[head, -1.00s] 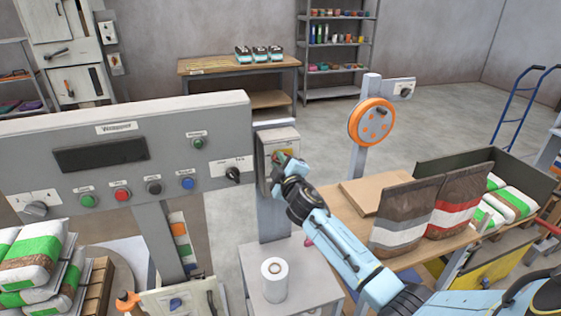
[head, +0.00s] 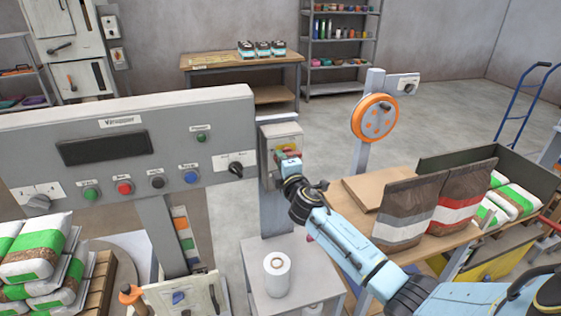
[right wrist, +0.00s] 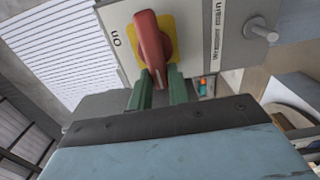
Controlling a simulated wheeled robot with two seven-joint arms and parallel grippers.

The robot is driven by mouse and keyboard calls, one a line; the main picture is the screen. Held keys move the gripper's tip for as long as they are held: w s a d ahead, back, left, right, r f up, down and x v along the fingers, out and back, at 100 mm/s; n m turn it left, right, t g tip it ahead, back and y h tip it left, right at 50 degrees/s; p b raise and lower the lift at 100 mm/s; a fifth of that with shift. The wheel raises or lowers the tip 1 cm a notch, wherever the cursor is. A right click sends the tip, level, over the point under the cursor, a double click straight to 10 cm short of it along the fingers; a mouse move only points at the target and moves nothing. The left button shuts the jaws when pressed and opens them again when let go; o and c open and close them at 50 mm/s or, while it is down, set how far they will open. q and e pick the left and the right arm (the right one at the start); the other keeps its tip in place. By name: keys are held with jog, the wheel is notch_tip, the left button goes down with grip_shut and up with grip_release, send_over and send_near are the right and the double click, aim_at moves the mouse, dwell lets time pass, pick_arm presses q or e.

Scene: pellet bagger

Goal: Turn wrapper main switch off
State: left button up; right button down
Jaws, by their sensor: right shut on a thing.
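The wrapper main switch is a grey box (head: 267,162) on a post right of the wrapper panel. In the right wrist view its red handle (right wrist: 150,42) sits on a yellow plate (right wrist: 168,22), beside an "ON" mark and a "Wrapper main" label (right wrist: 217,30). My right gripper (right wrist: 158,88) is shut on the near end of the red handle, one green finger on each side. In the head view the right gripper (head: 289,166) covers part of the switch front. My left gripper is not in view.
The wrapper panel (head: 225,120) with several buttons and knobs stands left of the switch. A white roll (head: 277,274) stands on a grey stand below it. Brown bags (head: 412,212) stand on a wooden table at right. Filled bags (head: 32,250) are stacked at left.

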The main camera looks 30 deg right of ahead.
jog(key=shift+s+d+f, duration=0.1)
jog(key=shift+d+f, duration=0.1)
jog(key=shift+d, duration=0.15)
jog(key=c, duration=1.3)
grip_release()
jog(key=shift+d, duration=0.1)
jog(key=v, duration=1.3)
jog(key=shift+s+a+r, duration=0.15)
jog(key=shift+a, duration=0.1)
